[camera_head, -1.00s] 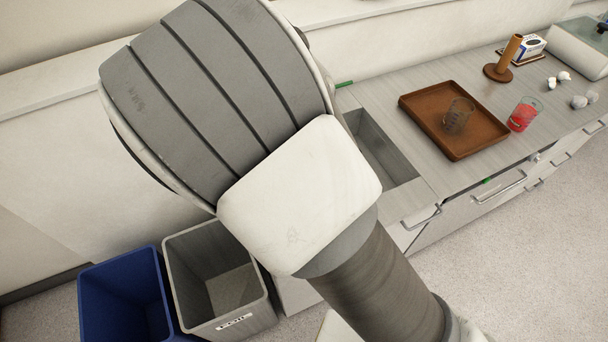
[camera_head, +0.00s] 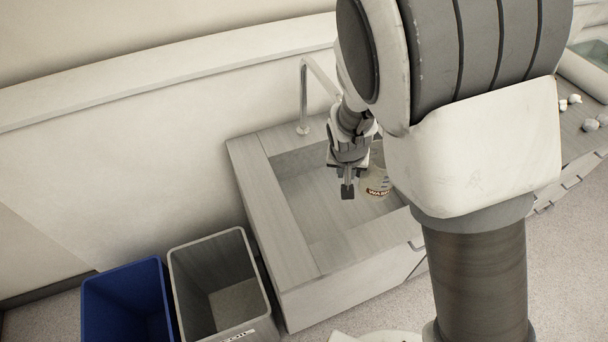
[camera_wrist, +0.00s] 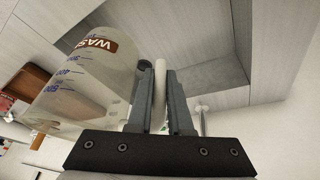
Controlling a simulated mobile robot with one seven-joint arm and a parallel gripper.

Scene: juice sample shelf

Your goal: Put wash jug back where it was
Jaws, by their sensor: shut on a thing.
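The wash jug (camera_head: 376,183), a clear plastic jug with a brown WASH label, is over the sink basin (camera_head: 322,190) in the head view. I cannot tell whether it touches the basin. My gripper (camera_head: 348,188) is beside it, on its left. In the wrist view the jug (camera_wrist: 88,72) fills the left side, with blue volume marks. There my gripper (camera_wrist: 160,85) is shut on its pale handle, which stands between the two fingers. My arm hides part of the jug in the head view.
A tap (camera_head: 303,100) stands behind the basin. A grey bin (camera_head: 222,285) and a blue bin (camera_head: 125,300) stand on the floor at left. The brown tray (camera_wrist: 30,83) shows in the wrist view. My arm hides much of the counter.

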